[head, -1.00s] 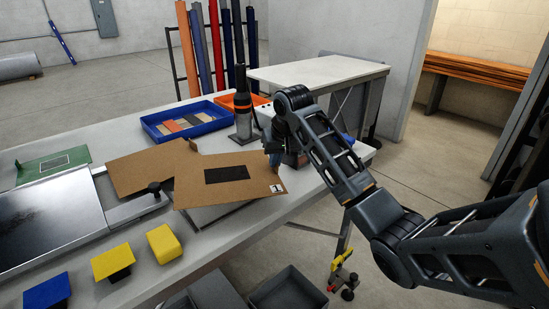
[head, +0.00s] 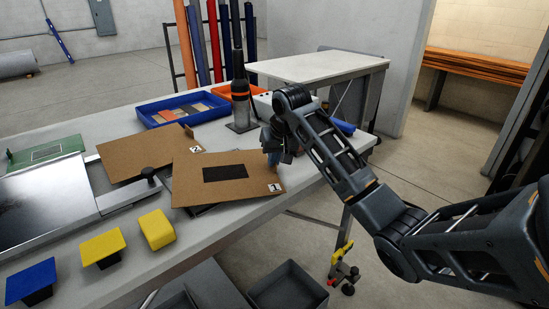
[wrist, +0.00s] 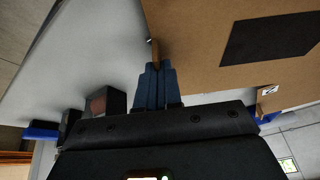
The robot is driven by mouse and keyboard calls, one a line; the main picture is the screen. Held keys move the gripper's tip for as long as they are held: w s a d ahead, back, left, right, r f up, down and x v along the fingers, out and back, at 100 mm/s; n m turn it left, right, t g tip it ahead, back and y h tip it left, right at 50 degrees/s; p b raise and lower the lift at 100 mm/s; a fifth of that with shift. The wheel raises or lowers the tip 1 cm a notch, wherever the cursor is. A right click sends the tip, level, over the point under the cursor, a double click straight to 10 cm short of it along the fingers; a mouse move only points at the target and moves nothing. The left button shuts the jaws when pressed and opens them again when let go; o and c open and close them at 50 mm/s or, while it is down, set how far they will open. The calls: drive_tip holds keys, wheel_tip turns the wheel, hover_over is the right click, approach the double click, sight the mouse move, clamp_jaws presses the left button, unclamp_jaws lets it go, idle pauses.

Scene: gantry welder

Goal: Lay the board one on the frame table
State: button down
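Board one (head: 205,190) is a flat tan board with a black rectangle and a "1" label at its near right corner. It covers part of board two (head: 125,160), a similar tan board marked "2", in the head view. My gripper (head: 272,150) is at board one's right end. In the wrist view my gripper's blue fingers (wrist: 156,75) are closed on an edge of board one (wrist: 205,60). Board one appears slightly above the worktable; the exact gap is unclear. A separate white-topped table (head: 318,66) stands behind; I cannot tell whether it is the frame table.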

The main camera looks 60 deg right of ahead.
drive_tip(key=shift+f, duration=0.2)
drive_tip(key=c, duration=1.2)
unclamp_jaws()
drive_tip(key=shift+v, duration=3.9)
